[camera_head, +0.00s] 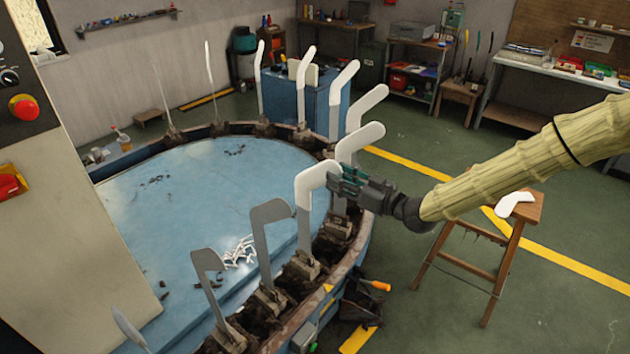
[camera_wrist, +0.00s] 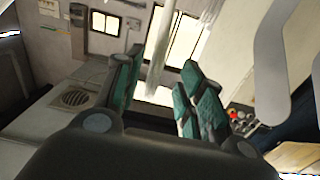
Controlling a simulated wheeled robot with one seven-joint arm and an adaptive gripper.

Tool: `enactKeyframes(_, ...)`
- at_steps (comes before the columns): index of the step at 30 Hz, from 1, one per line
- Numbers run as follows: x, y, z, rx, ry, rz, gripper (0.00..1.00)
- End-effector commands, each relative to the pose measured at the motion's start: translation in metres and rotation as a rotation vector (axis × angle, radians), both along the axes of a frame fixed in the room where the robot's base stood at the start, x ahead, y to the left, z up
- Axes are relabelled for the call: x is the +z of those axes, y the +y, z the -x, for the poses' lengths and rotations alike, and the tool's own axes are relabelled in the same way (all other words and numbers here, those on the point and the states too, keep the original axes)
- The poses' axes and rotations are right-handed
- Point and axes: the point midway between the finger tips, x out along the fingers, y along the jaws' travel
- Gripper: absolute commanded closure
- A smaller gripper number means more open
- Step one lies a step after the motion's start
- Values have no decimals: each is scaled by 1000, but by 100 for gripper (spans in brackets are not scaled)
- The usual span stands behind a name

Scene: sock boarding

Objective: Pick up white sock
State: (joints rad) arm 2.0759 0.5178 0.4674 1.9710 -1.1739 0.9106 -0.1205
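A white sock (camera_head: 515,203) lies flat on a wooden stool (camera_head: 527,215) to the right, below my arm. Another white sock (camera_head: 310,186) covers the top of an upright foot-shaped form on the round blue machine. My gripper (camera_head: 340,180) is right beside this form in the head view, with its teal fingers pointing left. In the wrist view, the fingers (camera_wrist: 162,90) are apart, and a pale upright shape (camera_wrist: 158,45), seen edge-on, shows in the gap between them. I see no finger touching it. My gripper hides part of the form behind it.
Several upright forms ring the machine's blue top (camera_head: 185,215); nearer grey ones (camera_head: 268,235) look bare. A heap of small white pieces (camera_head: 240,251) lies on the top. A control panel (camera_head: 22,105) stands at left. Green floor is open around the stool.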

Motion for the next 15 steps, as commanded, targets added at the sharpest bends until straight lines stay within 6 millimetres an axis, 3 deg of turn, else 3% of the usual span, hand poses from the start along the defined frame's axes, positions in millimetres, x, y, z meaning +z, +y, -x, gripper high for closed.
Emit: enactKeyframes(15, 8, 32, -31, -4, 1, -1, 61)
